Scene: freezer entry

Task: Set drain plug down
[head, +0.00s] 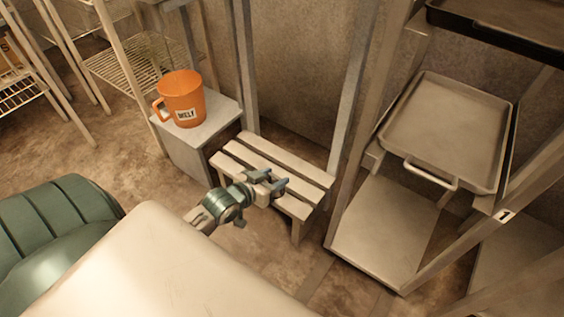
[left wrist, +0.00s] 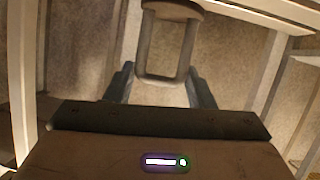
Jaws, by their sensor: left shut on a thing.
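My left gripper (head: 271,184) is over the low slatted bench (head: 242,158) in the head view, with its fingers pointing right. In the left wrist view its two dark fingers (left wrist: 163,88) stand on either side of a tan looped piece, which I take to be the drain plug (left wrist: 172,9). It has a thick rounded end and two thin bars. The gripper is shut on it. I cannot make out the plug clearly in the head view, where the gripper hides it. Whether it touches the bench I cannot tell. My right gripper is not in view.
An orange mug (head: 184,101) stands on a grey block (head: 214,120) left of the bench. A metal rack with a handled tray (head: 447,130) is at the right. Wire shelves (head: 127,66) stand at the back left. Bare floor lies in front of the bench.

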